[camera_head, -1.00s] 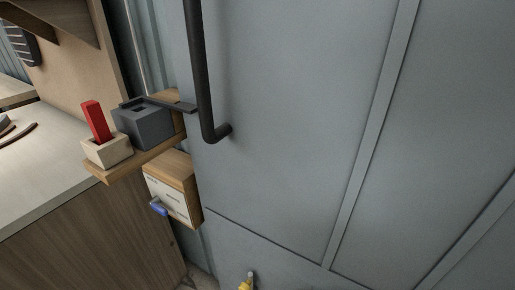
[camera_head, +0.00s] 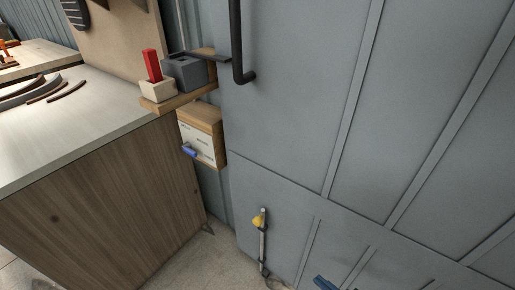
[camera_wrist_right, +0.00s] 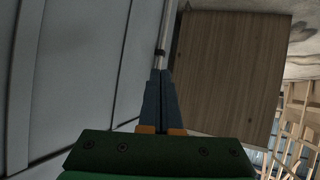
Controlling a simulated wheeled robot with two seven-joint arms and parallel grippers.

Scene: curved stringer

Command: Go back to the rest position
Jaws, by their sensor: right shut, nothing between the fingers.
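My right gripper (camera_wrist_right: 160,74) shows in the right wrist view, with its two dark blue fingers close together and nothing between them. In the head view, a small blue part at the bottom edge looks like the tip of this gripper (camera_head: 323,283). It is in front of the lower part of the grey wall panel (camera_head: 300,100), with clear space around it. My left gripper is in neither view.
A wooden cabinet (camera_head: 100,200) with a pale worktop (camera_head: 85,120) stands left. A shelf (camera_head: 182,101) holds a red piece (camera_head: 151,65) in a block and a grey box (camera_head: 185,75). A dark handle (camera_head: 237,45) and a yellow-topped rod (camera_head: 263,245) are near the panel.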

